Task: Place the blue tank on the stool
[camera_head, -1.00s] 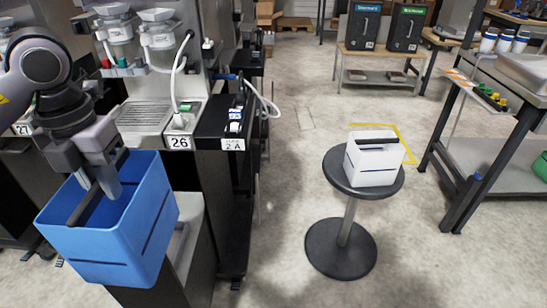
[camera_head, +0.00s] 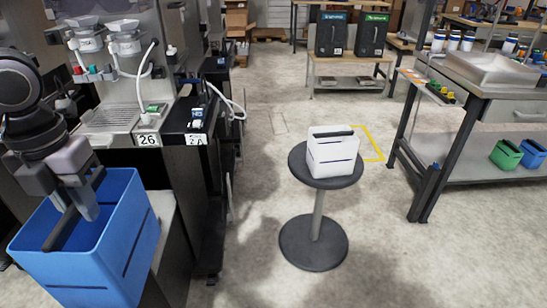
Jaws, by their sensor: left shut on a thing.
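The blue tank (camera_head: 120,245) is an open-topped box with a dark handle bar across it, at the lower left. My left gripper (camera_head: 78,212) reaches down into it and is shut on the dark handle. The tank is held at the front of the dispenser row, left of the stool. The round dark stool (camera_head: 300,170) stands on the floor near the middle. A white tank (camera_head: 333,160) with a dark handle sits upright on the stool's seat and covers much of it. My right gripper is not in view.
The dispenser labelled 26 (camera_head: 125,118) stands behind the blue tank. A steel workbench (camera_head: 490,85) is at the right, with a green tank (camera_head: 506,155) and a small blue one (camera_head: 533,153) on its lower shelf. Open floor surrounds the stool; yellow tape (camera_head: 372,146) marks the floor behind it.

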